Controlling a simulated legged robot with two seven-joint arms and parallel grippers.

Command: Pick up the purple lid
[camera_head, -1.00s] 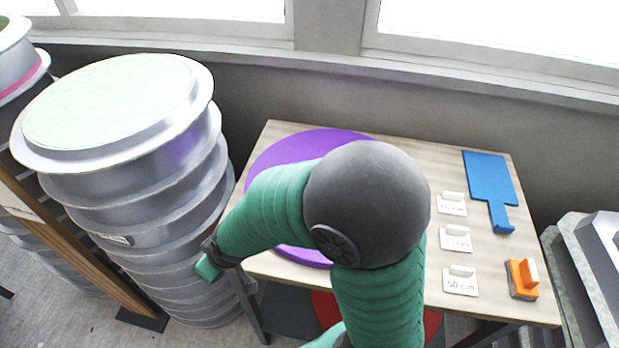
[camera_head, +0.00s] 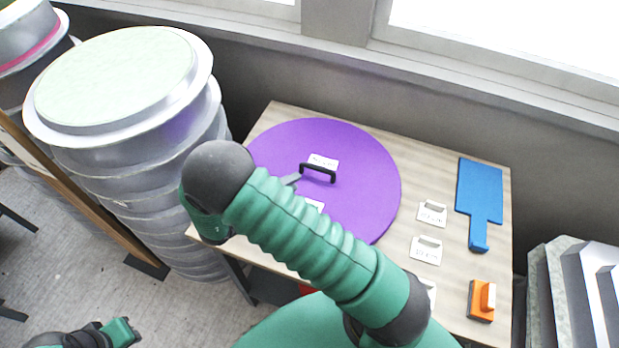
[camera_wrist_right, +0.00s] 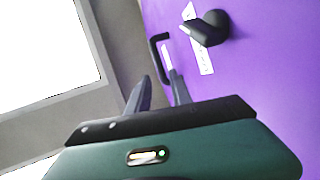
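The purple lid (camera_head: 370,190) is a large flat disc lying on the wooden table, with a black bar handle (camera_head: 318,169) standing on it. My right arm crosses in front of the lid's lower left part. A grey fingertip of my right gripper (camera_head: 292,180) shows just left of the handle. In the right wrist view the two fingers (camera_wrist_right: 160,78) are apart, with the handle (camera_wrist_right: 153,55) just beyond and close to their tips; contact cannot be told. A black knob-like piece (camera_wrist_right: 212,26) also shows over the lid there. My left gripper (camera_head: 122,331) is low at the left, away from the table.
Label cards (camera_head: 432,213), a blue paddle-shaped tool (camera_head: 480,190) and an orange block (camera_head: 481,300) lie on the table's right side (camera_head: 455,270). A tall ribbed grey mould (camera_head: 120,80) stands left of the table. Grey angular moulds (camera_head: 575,290) stand at the right.

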